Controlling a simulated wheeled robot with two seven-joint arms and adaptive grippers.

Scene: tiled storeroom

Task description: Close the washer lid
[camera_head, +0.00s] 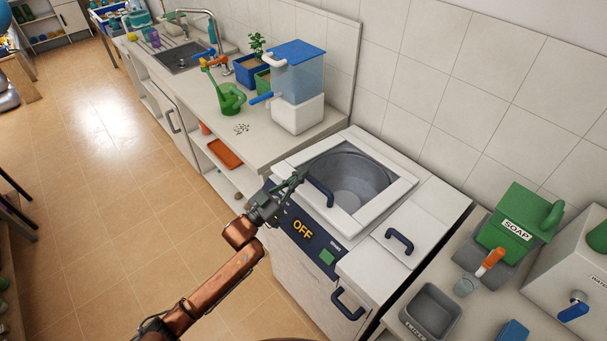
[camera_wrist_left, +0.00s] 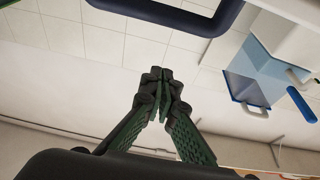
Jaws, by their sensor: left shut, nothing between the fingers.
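The washer (camera_head: 311,273) is a white top-loading machine with a dark panel reading OFF and a green button. Its lid (camera_head: 388,206) has a white frame around a window, and the grey drum (camera_head: 350,176) shows through it. I cannot tell how far the lid is raised. A dark blue lid handle (camera_head: 320,191) sits at the front of the frame. My left gripper (camera_head: 300,177) is shut and empty, its fingertips just left of that handle. In the left wrist view the fingertips (camera_wrist_left: 160,86) meet, and a dark blue bar (camera_wrist_left: 185,14) crosses above them.
A smaller lidded section with its own handle (camera_head: 399,241) lies right of the drum. A water dispenser (camera_head: 298,87) and green watering can (camera_head: 231,98) stand on the left counter. A soap box (camera_head: 515,232) and grey bin (camera_head: 431,311) stand at right.

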